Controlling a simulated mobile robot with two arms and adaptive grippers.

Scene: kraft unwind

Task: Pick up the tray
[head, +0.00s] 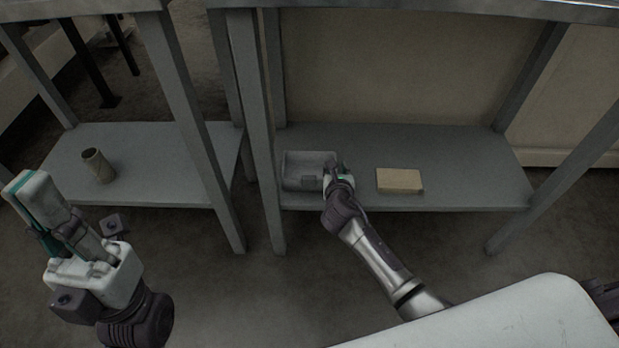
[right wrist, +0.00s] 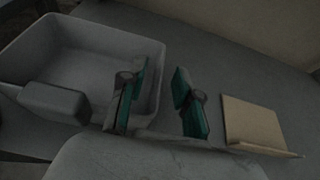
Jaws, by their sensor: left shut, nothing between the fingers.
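The tray (head: 296,158) is a shallow grey open bin on the lower shelf of the middle workbench, near its left end. It fills the upper left of the right wrist view (right wrist: 75,62) and looks empty. My right gripper (head: 334,168) is at the tray's right side. In the right wrist view its teal-padded fingers (right wrist: 163,88) are apart, with the left finger over the tray's inside and the right finger outside its right wall. Whether they touch the wall cannot be told. My left gripper (head: 28,187) is shut and empty at the far left, away from the tray.
A tan block (head: 399,181) lies on the same shelf (head: 460,160), right of my right gripper. Bench legs (head: 252,130) rise just left of the tray. The shelf's right part is clear.

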